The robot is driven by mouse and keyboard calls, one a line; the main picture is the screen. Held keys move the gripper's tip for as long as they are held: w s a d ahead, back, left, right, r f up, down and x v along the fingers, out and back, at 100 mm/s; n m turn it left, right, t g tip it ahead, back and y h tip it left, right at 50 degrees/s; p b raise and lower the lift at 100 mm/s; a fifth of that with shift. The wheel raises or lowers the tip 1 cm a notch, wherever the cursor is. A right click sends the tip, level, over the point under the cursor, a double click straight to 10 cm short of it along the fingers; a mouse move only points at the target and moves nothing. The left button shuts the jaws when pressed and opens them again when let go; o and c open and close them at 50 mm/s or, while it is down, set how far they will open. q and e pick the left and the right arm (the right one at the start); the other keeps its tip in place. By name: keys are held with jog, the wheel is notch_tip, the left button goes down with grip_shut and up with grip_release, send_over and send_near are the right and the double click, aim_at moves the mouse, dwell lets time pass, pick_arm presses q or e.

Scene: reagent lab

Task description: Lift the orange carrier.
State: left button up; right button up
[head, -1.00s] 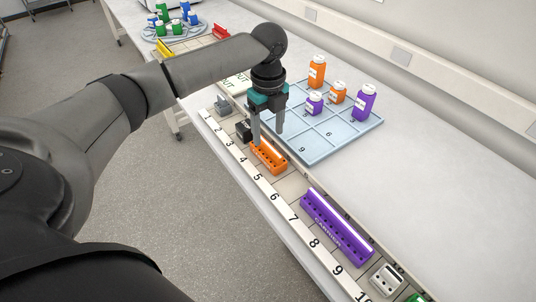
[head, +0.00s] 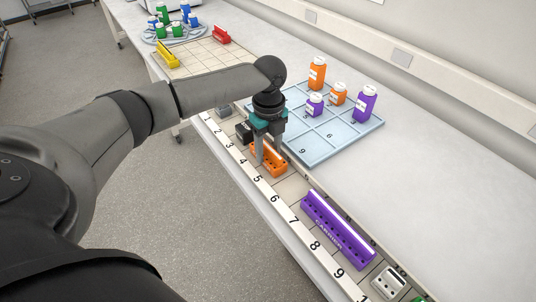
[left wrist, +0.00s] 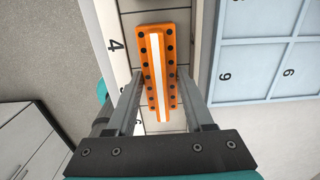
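The orange carrier (head: 268,160), a long block with a white strip and rows of dark holes, sits in the numbered rail near labels 4 and 5. My left gripper (head: 268,162) is down over it, with one finger on each long side. In the left wrist view the carrier (left wrist: 157,75) lies between the two fingertips (left wrist: 160,75), slightly tilted. The tips are very close to its sides; I cannot tell whether they press on it. The carrier appears to rest on the rail. My right gripper is not in view.
A purple carrier (head: 337,228) and a light grey block (head: 387,281) sit further along the rail. A dark block (head: 243,131) is close behind the orange carrier. A pale blue grid tray (head: 330,150) with orange and purple bottles stands beside the rail.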

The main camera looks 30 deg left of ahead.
pick_arm(q)
grip_shut()
jog(key=shift+r, duration=0.1)
